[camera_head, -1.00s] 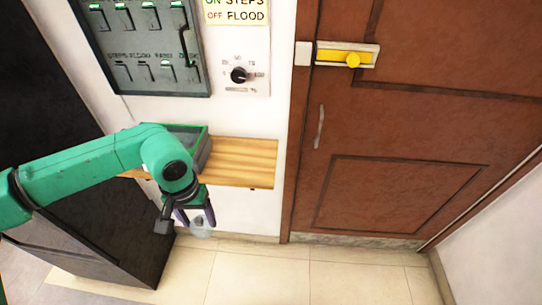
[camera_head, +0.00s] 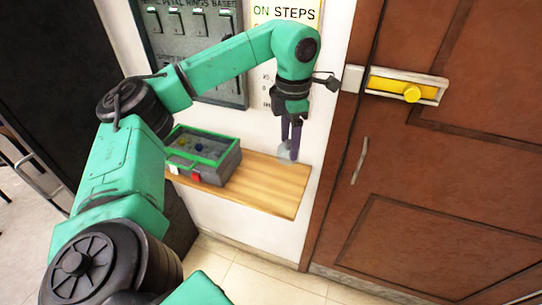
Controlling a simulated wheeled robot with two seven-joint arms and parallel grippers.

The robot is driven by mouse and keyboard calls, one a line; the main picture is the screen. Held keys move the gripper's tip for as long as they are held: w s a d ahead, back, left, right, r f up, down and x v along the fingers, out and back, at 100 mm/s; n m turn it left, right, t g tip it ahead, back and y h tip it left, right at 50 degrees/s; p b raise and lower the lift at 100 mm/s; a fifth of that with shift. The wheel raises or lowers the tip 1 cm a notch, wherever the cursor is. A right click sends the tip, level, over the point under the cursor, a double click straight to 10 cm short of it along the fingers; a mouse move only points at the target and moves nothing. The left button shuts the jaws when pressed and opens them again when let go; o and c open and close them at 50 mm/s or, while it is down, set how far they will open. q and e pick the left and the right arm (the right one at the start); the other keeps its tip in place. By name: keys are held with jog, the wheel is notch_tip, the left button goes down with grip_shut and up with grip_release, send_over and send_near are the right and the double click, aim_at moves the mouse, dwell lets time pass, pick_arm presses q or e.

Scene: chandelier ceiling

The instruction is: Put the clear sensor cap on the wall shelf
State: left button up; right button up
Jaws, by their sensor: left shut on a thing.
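The clear sensor cap (camera_head: 286,155) is a small see-through piece between the fingertips of my left gripper (camera_head: 290,150). The gripper points down and is shut on it, and the fingers hide part of it. The cap shows over the right part of the wooden wall shelf (camera_head: 262,190), near its back edge. I cannot tell whether it touches the board. My right gripper is out of view.
A grey box with a green rim (camera_head: 207,157) and small items inside stands on the shelf's left part. A switch panel (camera_head: 195,35) hangs above. A brown door (camera_head: 440,180) with a yellow latch (camera_head: 408,88) is at right. The shelf's front right is bare.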

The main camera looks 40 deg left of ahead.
pick_arm(q)
notch_tip(320, 180, up, 5)
jog(key=a+n, duration=0.3)
jog(key=n, duration=0.6)
jog(key=n+b, duration=0.2)
jog(key=b, duration=0.7)
send_near(276, 189)
notch_tip(276, 189, down, 4)
jog(key=shift+s+f+p, duration=0.1)
jog(key=shift+p, duration=0.65)
jog(key=shift+f, duration=0.25)
jog(key=o, duration=1.3)
notch_tip(276, 189, up, 13)
jog(key=shift+f+p, duration=0.2)
jog(key=shift+p, duration=0.7)
